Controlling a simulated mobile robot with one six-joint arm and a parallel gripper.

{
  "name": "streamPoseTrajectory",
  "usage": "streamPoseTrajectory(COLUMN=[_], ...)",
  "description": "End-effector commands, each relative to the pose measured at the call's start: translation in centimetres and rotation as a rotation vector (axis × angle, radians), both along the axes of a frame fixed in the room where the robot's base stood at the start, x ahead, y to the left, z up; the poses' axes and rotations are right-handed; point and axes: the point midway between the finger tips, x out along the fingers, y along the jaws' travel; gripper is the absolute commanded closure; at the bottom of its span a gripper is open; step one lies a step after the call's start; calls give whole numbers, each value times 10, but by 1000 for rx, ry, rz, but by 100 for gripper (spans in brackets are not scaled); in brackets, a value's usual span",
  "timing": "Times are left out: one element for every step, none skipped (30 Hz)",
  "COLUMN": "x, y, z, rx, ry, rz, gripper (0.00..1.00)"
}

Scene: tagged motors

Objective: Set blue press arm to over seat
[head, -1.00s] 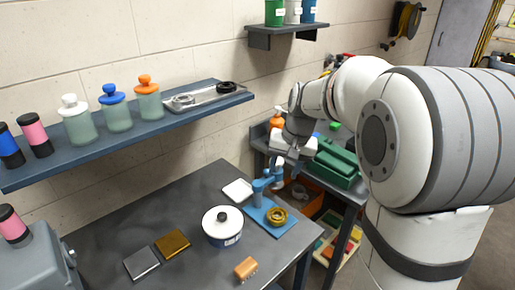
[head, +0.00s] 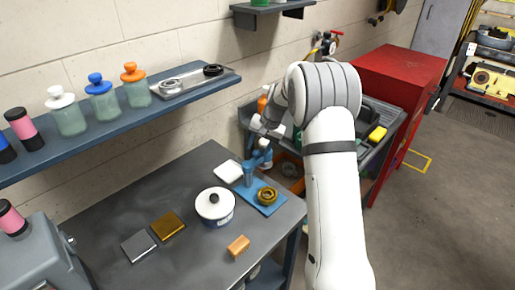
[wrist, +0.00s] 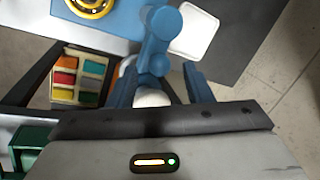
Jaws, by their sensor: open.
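The blue press (head: 249,171) stands on a blue base plate (head: 272,209) near the right end of the bench. Its blue arm (head: 260,157) points toward the back right, off to the side of the seat, where a brass ring (head: 267,195) sits. In the wrist view the blue arm (wrist: 155,48) runs down between the blue fingers of my gripper (wrist: 160,70), with its white knob (wrist: 152,97) low between them. My gripper is open around the arm's end; I cannot tell whether a finger touches it. The ring (wrist: 92,4) shows at the top edge.
A shelf with jars (head: 100,98) hangs above. A dark cart (head: 385,115) stands behind my arm.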

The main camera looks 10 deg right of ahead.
Motion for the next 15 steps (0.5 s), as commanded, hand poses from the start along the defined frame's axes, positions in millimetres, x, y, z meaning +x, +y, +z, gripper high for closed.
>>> streamPoseTrajectory(x=[1,1,2,2,2,2,2,3,3,3,3,3,3,3,3], y=[2,3,4,4,5,5,5,6,6,6,6,6,6,5,5], z=[-5,-9,-12,-14,-16,-18,-19,-20,-20,-20,-20,-20,-20,-20,-20], rx=[0,0,1,0,0,0,0,0,0,0,0,0,0,0,0], ry=[2,2,1,0,0,0,0,0,0,0,0,0,0,0,0], rz=[1,0,-1,-1,-1,-1,-1,-1,-1,0,0,0,0,0,0], gripper=[54,54,54,54,54,54,54,54,54,54,54,54,54,54,56])
